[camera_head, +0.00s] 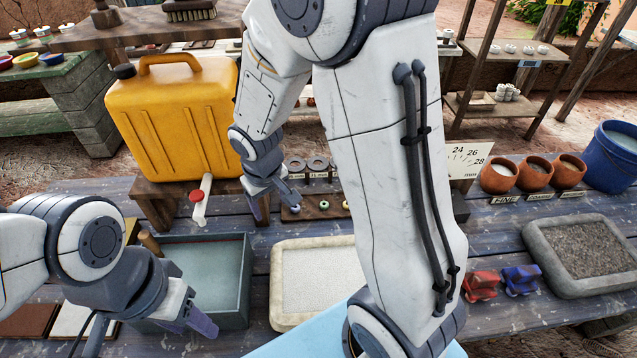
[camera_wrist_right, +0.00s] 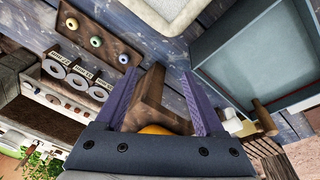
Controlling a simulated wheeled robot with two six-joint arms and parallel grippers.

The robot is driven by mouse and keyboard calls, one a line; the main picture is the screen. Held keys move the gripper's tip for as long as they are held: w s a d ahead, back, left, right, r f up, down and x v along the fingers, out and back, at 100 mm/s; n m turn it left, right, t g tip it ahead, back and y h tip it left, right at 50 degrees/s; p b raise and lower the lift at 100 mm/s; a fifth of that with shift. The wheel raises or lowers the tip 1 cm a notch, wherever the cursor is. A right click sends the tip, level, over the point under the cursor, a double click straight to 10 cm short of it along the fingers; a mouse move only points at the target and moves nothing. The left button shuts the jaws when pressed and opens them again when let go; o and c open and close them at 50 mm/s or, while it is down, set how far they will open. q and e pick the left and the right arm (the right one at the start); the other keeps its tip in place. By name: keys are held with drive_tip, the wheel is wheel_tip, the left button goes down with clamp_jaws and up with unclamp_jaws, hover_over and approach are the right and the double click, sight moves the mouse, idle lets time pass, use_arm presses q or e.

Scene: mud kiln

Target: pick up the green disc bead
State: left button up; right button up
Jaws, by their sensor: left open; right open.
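The green disc bead (camera_head: 324,205) sits in the middle of a row of three on a dark wooden bead board, between a bluish bead (camera_head: 296,209) and a yellow bead (camera_head: 346,204). In the right wrist view the green bead (camera_wrist_right: 96,41) is again the middle one, left of my fingers. My right gripper (camera_head: 275,202) is open and empty, just left of the bead board; its fingers (camera_wrist_right: 163,75) frame a wooden stand leg behind them. My left gripper (camera_head: 203,326) is open at the lower left, over the front of the grey tray and far from the bead.
A yellow jerrycan (camera_head: 175,120) with a red-capped spout stands on a wooden stand left of my right gripper. Labelled grey rings (camera_wrist_right: 77,78) lie beside the bead board. A water tray (camera_head: 205,262) and a white tray (camera_head: 315,280) lie in front. My right arm hides the table's middle.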

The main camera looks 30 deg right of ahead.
drive_tip(key=w+d+f+m+p, duration=0.25)
drive_tip(key=w+d, duration=0.25)
drive_tip(key=d, duration=0.5)
use_arm(q)
wheel_tip(320, 180, up, 7)
drive_tip(key=p, duration=0.3)
use_arm(e)
drive_tip(key=m, duration=0.2)
approach(325, 202)
drive_tip(key=f+b, duration=0.1)
drive_tip(key=b, duration=0.1)
drive_tip(key=a+f+t+b, duration=0.1)
drive_tip(key=shift+s+f, duration=0.35)
drive_tip(key=b+x, duration=0.1)
drive_tip(key=x, duration=0.2)
drive_tip(key=b+x, duration=0.1)
drive_tip(key=x, duration=0.1)
drive_tip(key=shift+d+f, duration=0.25)
drive_tip(key=shift+f, duration=0.1)
use_arm(q)
wheel_tip(325, 202, down, 5)
drive_tip(key=shift+f, duration=0.15)
use_arm(e)
drive_tip(key=shift+r, duration=0.1)
clamp_jaws()
